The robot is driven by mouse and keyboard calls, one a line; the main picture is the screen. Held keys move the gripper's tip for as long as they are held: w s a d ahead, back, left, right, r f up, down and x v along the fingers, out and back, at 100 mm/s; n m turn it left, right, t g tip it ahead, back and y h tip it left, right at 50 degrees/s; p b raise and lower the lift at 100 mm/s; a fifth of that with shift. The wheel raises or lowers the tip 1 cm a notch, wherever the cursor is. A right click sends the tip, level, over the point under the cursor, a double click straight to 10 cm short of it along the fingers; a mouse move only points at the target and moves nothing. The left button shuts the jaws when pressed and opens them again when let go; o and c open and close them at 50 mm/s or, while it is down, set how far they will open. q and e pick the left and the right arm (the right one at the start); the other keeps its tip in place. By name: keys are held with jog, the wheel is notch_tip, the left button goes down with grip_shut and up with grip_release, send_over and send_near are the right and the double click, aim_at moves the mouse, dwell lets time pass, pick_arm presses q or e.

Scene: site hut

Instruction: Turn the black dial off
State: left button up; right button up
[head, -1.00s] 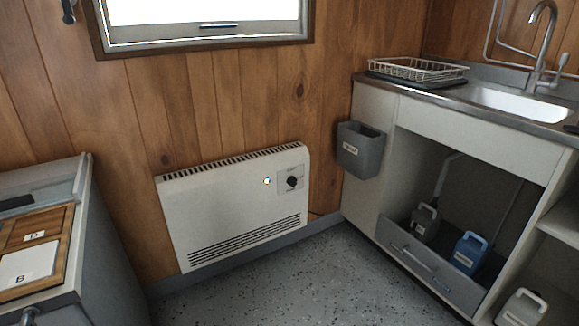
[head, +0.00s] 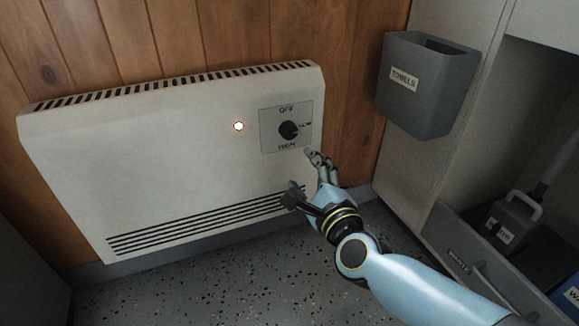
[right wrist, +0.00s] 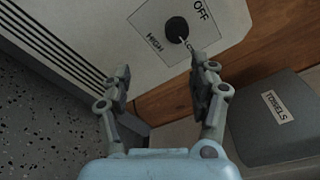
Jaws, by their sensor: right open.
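The black dial (head: 289,130) sits on a grey square plate near the right end of the white wall heater (head: 180,150). The plate is marked OFF at the top, LOW at the right and HIGH at the bottom. The dial's white mark points right, towards LOW. My right gripper (head: 303,175) is open and empty, below and to the right of the dial, apart from it. In the right wrist view the dial (right wrist: 176,28) shows beyond the open fingers (right wrist: 162,66), nearer the right finger. My left gripper is out of view.
A small light (head: 238,126) glows on the heater, left of the dial plate. A grey bin marked TOWELS (head: 425,90) hangs on the cabinet side to the right. An open drawer (head: 470,250) holding containers is at lower right. Speckled floor (head: 200,290) lies below the heater.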

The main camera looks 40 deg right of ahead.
aim_at(290, 133)
jog(key=w+d+m, duration=0.1)
jog(key=w, duration=0.2)
jog(key=w+d+r+b, duration=0.1)
jog(key=w, duration=0.3)
jog(key=w+d+r+m+h, duration=0.1)
jog(key=w+d, duration=0.1)
jog(key=w, duration=0.1)
jog(key=shift+w+m, duration=0.3)
jog(key=shift+w, duration=0.1)
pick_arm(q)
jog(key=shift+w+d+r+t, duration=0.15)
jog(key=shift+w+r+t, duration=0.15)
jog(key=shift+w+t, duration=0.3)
pick_arm(e)
jog(key=c, duration=1.1)
